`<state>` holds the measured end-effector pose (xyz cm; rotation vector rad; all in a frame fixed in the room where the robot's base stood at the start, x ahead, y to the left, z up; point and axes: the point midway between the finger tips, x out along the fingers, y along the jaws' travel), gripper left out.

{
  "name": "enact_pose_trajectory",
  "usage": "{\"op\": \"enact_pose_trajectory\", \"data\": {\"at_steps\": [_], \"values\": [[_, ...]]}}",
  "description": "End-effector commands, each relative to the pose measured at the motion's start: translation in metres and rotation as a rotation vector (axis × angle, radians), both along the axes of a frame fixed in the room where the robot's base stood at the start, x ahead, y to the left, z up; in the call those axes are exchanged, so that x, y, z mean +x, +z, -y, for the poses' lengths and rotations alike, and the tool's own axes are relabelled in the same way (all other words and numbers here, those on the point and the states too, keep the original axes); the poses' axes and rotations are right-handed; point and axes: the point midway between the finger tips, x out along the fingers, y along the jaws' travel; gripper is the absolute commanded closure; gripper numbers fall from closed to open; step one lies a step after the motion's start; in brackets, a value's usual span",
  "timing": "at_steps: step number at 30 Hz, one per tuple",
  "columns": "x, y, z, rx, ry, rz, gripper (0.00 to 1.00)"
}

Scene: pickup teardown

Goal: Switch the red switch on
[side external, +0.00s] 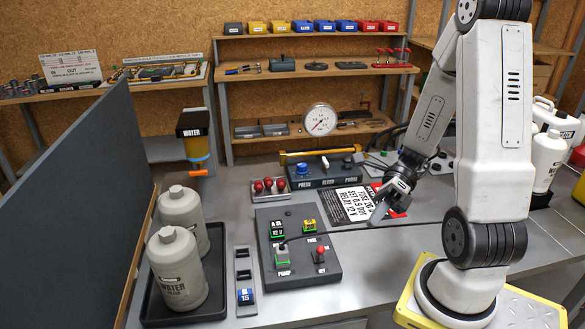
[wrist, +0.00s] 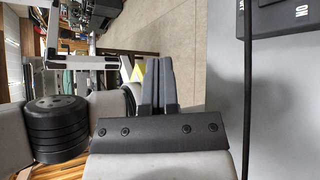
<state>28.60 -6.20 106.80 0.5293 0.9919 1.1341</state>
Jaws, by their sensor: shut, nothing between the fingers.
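A switch with a red knob (side external: 320,250) stands upright at the lower right of a dark grey panel (side external: 312,273) in the side external view. I cannot tell from the knob whether it is on or off. My gripper (side external: 376,217) is to the right of the panel and above the table, apart from the switch. Its fingers are shut and empty; they also show in the wrist view (wrist: 158,85). At the wrist view's upper right, part of a dark box (wrist: 270,22) carries the word ON. The red knob is not visible in the wrist view.
The panel also bears a green-based plug (side external: 283,255) and two small relays. A black cable (side external: 355,230) runs from the plug across the table to the right. White water jugs (side external: 175,270) stand in a black tray at left. A press box (side external: 315,172) lies behind.

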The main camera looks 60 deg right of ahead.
Motion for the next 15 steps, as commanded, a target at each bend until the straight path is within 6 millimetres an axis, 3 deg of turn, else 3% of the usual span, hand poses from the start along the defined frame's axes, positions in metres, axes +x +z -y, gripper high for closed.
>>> {"op": "enact_pose_trajectory", "data": {"at_steps": [10, 15], "values": [[0.001, 0.015, 0.020, 0.264, -0.289, -0.183, 1.00], [0.002, -0.001, 0.020, 0.272, -0.292, -0.190, 1.00]]}}
